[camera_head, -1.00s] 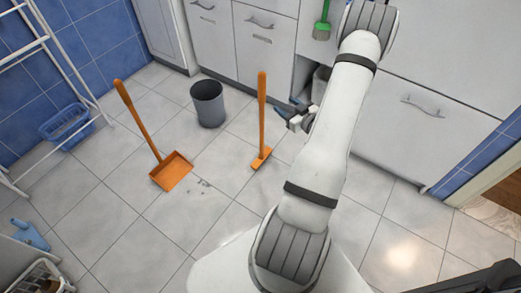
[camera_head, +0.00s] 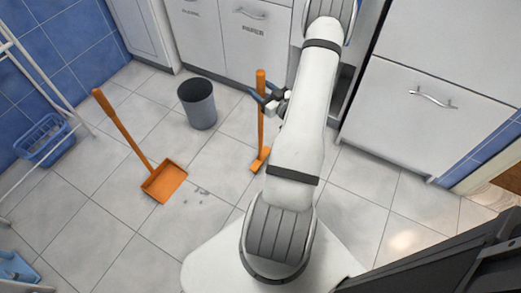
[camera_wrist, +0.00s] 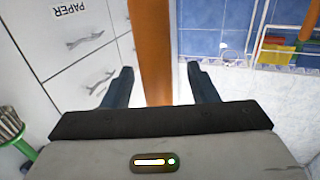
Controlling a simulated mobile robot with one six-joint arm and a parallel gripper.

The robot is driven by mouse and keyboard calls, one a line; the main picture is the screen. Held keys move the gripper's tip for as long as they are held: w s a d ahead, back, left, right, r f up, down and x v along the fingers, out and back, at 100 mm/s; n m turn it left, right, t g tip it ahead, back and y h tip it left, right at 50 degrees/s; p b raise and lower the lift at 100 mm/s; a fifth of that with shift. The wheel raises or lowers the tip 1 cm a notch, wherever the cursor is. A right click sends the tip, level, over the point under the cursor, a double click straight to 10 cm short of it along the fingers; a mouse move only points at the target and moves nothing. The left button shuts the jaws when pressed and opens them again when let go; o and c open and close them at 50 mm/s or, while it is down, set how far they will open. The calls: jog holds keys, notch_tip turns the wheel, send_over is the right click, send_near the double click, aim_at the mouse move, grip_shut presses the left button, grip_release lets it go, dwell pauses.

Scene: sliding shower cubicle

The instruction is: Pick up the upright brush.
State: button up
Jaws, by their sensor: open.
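The upright brush (camera_head: 260,118) has an orange handle and an orange head on the tiled floor. It stands upright in the head view, left of my arm. My gripper (camera_head: 262,92) is open, with its blue fingers at the upper part of the handle. In the wrist view the orange handle (camera_wrist: 151,50) passes between the two fingers of my gripper (camera_wrist: 158,85), with a gap on each side. The handle's lower end is hidden there behind the gripper body.
An orange dustpan (camera_head: 164,181) with a long handle stands on the floor to the left. A grey bin (camera_head: 198,105) is behind. White cabinets (camera_head: 255,45) line the back. A white rack with a blue basket (camera_head: 45,140) is at the left.

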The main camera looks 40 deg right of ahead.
jog(key=w, duration=0.3)
jog(key=shift+d+r, duration=0.1)
jog(key=shift+r, duration=0.05)
jog(key=shift+c, duration=0.2)
grip_shut()
